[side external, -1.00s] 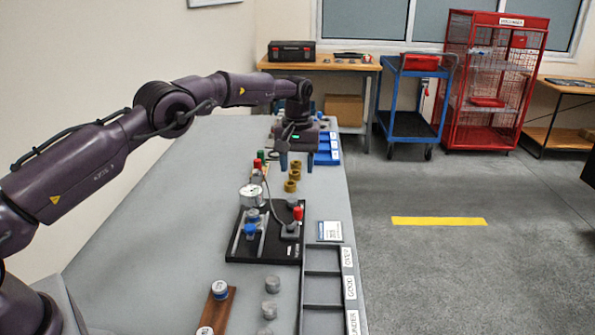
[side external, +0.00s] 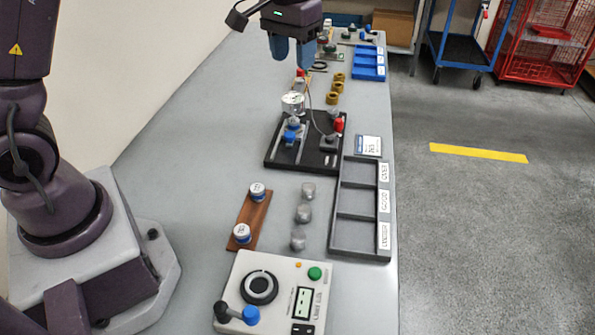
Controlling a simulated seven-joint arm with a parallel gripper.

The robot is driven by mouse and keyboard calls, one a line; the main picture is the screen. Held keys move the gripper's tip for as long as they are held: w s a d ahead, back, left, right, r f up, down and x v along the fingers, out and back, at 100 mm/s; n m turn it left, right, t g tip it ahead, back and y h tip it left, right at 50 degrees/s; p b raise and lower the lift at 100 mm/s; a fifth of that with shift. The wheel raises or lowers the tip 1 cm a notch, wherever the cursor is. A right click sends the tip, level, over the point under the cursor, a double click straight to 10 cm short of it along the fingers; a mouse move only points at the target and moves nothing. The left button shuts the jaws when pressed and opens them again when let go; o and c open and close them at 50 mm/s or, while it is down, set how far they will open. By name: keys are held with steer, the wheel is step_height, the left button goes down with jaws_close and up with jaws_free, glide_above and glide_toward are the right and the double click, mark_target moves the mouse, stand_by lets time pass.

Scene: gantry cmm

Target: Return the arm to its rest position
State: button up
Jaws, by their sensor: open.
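My gripper (side external: 292,58) points straight down at the top of the side external view. Its two blue fingers are apart with nothing between them. In the picture it shows above the dial gauge (side external: 293,103) and clear of the grey table (side external: 190,120). My arm rises from its base at the left and leaves the top of the frame, so its upper links are hidden.
The black gauge fixture (side external: 282,157), a grey three-part tray (side external: 357,236), a wooden strip (side external: 250,215) with two capped parts, grey cylinders (side external: 304,213) and a control box (side external: 270,290) stand on the table. Brass rings (side external: 338,87) and a blue tray (side external: 368,64) lie farther back.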

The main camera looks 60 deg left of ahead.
steer(key=s+d+r+m+t, duration=0.1)
steer(key=s+r, duration=0.1)
steer(key=s, duration=0.5)
steer(key=s+d+r+m+t, duration=0.1)
steer(key=s+d+r+t, duration=0.1)
steer(key=s, duration=0.6)
steer(key=s+d+r+m+t, duration=0.1)
steer(key=s+r+t, duration=0.1)
steer(key=s, duration=0.5)
steer(key=shift+s+d+r, duration=0.3)
steer(key=shift+s+r, duration=0.05)
steer(key=shift+r, duration=0.5)
steer(key=shift+o, duration=0.4)
